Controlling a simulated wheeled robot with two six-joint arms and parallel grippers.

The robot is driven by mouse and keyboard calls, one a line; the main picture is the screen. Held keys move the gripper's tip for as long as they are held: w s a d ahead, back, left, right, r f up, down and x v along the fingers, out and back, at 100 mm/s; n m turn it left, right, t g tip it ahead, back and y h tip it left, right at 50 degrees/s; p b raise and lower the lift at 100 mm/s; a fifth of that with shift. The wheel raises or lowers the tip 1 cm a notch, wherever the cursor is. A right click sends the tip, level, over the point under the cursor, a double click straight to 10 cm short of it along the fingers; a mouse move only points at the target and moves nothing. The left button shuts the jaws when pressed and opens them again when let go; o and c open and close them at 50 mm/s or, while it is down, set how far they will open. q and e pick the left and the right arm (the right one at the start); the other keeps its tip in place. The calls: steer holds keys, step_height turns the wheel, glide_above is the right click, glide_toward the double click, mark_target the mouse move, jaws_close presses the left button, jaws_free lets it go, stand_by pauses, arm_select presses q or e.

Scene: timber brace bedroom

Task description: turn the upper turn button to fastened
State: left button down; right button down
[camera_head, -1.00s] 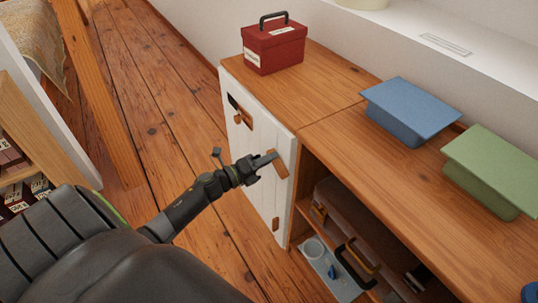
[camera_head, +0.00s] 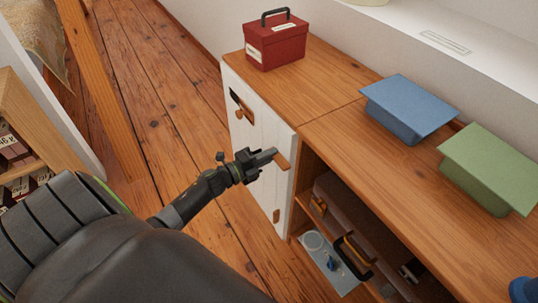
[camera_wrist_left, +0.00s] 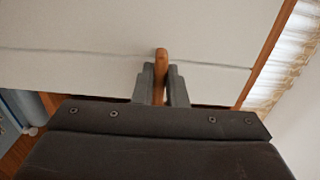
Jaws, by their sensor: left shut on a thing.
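The upper turn button (camera_head: 282,162) is a small wooden bar high on the white door (camera_head: 262,135), near its right edge. It appears tilted in the head view. My left gripper (camera_head: 269,157) is shut on it, and its fingers hide part of the bar. In the left wrist view, the rounded end of the button (camera_wrist_left: 161,58) stands between the two grey fingertips (camera_wrist_left: 160,83). A lower wooden turn button (camera_head: 276,215) sits near the bottom right of the door. My right gripper is not in view.
A red box (camera_head: 275,42) stands on the cabinet top (camera_head: 335,75). Blue (camera_head: 405,105) and green (camera_head: 488,165) lidded boxes are farther right. The open shelf holds a brown case (camera_head: 345,215). Floor is free left of the door.

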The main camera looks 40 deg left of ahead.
arm_select(q)
steer(key=c, duration=1.5)
jaws_free()
steer(key=shift+o, duration=0.2)
steer(key=v, duration=1.7)
steer(key=shift+s, duration=0.25)
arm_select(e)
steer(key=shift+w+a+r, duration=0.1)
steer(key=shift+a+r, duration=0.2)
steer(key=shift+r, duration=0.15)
arm_select(q)
steer(key=shift+a+f, duration=0.1)
steer(key=shift+a, duration=0.05)
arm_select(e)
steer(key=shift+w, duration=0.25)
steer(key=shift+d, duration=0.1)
